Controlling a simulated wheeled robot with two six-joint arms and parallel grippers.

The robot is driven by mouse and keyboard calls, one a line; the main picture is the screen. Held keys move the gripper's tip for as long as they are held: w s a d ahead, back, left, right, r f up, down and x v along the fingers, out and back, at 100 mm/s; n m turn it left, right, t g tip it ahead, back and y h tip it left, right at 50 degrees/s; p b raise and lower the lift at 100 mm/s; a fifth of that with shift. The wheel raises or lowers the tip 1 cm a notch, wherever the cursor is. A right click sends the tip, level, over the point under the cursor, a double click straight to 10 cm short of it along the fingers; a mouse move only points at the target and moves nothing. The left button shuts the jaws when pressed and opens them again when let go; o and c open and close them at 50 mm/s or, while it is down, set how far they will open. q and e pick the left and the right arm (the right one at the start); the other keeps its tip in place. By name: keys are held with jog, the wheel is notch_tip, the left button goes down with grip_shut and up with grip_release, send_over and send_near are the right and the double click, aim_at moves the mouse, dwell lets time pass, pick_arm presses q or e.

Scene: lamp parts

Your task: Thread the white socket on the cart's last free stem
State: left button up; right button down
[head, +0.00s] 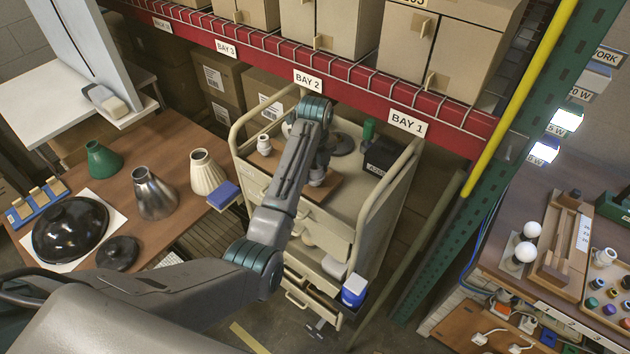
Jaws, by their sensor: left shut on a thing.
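The cream cart (388,212) stands in the middle under the shelf. My left gripper (319,168) is over its top tray and points down. It is shut on a small whitish piece, which looks like the white socket (317,177), just above or on a wooden board (325,191). My arm and gripper hide most of it, and I cannot tell whether a stem is inside it. Another white socket (264,144) stands upright at the left of the cart top. A dark round base (342,146) is behind the gripper. My right gripper is not in view.
A black box (379,161) and a green object (368,130) stand at the cart's back right. Raised cart rails flank the tray. The red shelf beam (350,88) runs close behind. Lamp shades (153,193) crowd the left table; the right bench holds bulbs (525,252).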

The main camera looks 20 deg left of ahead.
pick_arm(q)
jog(key=m, duration=0.3)
jog(key=shift+s+f, duration=0.2)
jog(key=shift+f, duration=0.2)
jog(key=shift+m, duration=0.3)
jog(key=o, duration=0.7)
jog(key=shift+m, duration=0.4)
jog(key=o, duration=0.5)
jog(key=shift+w, duration=0.2)
jog(key=shift+r, duration=0.1)
jog(key=shift+r, duration=0.1)
